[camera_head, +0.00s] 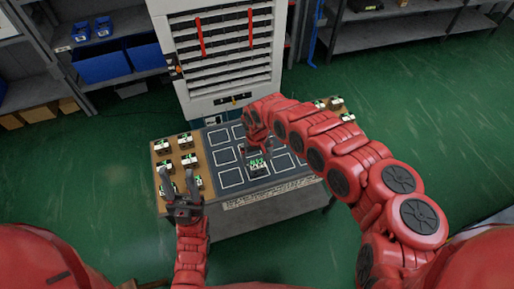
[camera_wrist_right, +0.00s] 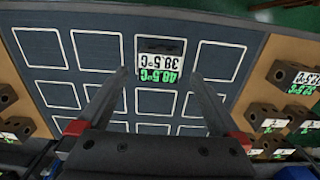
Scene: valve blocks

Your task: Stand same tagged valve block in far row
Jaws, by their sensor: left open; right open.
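A dark valve block (camera_head: 257,167) with a white and green temperature label sits in a near-row middle square of the grey mat (camera_head: 228,160). In the right wrist view this block (camera_wrist_right: 160,46) shows 38.5°C in black and 48.5°C in green, upside down. My right gripper (camera_head: 255,150) is over it, open. In the wrist view its fingertips (camera_wrist_right: 158,76) lie either side of the label; I cannot tell whether they touch it. My left gripper (camera_head: 179,184) is open and empty at the table's front left, by the left blocks.
Several labelled blocks (camera_head: 186,140) stand on the left wood strip, and more (camera_head: 336,103) on the right one. The other visible mat squares are empty. A white cabinet (camera_head: 222,50) stands behind the table. A printed strip (camera_head: 270,193) runs along the near edge.

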